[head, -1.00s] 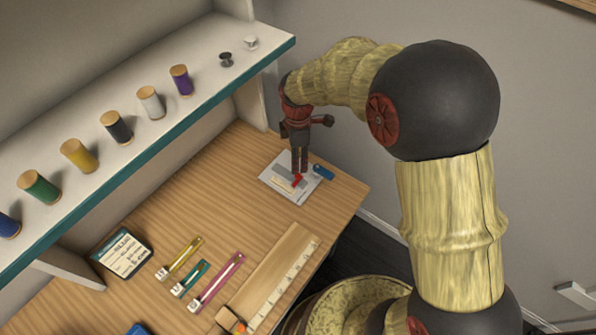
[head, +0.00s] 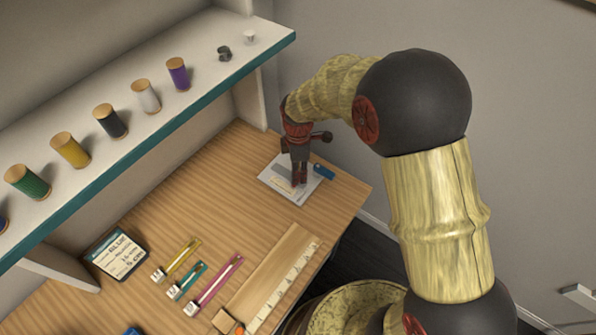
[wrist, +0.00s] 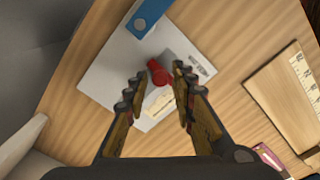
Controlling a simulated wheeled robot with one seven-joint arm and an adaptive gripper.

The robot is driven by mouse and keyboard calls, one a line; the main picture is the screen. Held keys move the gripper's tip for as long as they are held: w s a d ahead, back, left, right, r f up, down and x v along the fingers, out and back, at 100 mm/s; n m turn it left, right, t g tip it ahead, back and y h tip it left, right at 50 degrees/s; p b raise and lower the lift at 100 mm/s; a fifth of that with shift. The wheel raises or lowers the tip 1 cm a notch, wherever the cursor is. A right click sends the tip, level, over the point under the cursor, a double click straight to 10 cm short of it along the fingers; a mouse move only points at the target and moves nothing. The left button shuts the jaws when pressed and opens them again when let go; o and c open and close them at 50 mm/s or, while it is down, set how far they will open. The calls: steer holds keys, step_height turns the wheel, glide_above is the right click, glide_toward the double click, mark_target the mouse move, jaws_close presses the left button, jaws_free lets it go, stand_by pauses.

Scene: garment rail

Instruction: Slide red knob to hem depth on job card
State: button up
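The red knob (wrist: 160,73) sits on a pale grey plate (wrist: 105,85) and shows between my fingertips in the wrist view. A cream strip (wrist: 158,103) lies on the plate near the knob. My gripper (wrist: 158,78) is open, with a finger on either side of the knob; I cannot tell whether either touches it. In the head view my gripper (head: 299,183) points down over the plate (head: 285,192) and hides the knob. The job card (head: 116,255) stands at the left of the table; its small writing is mostly unclear, the last line looking like "5 cm".
A blue piece (head: 323,172) lies at the plate's right edge. Yellow, teal and pink strips (head: 213,284) and a wooden ruler board (head: 275,280) lie nearer the front. A shelf with thread spools (head: 110,120) overhangs the left. The table between plate and card is clear.

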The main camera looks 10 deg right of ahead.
jaws_close()
stand_by(0.6)
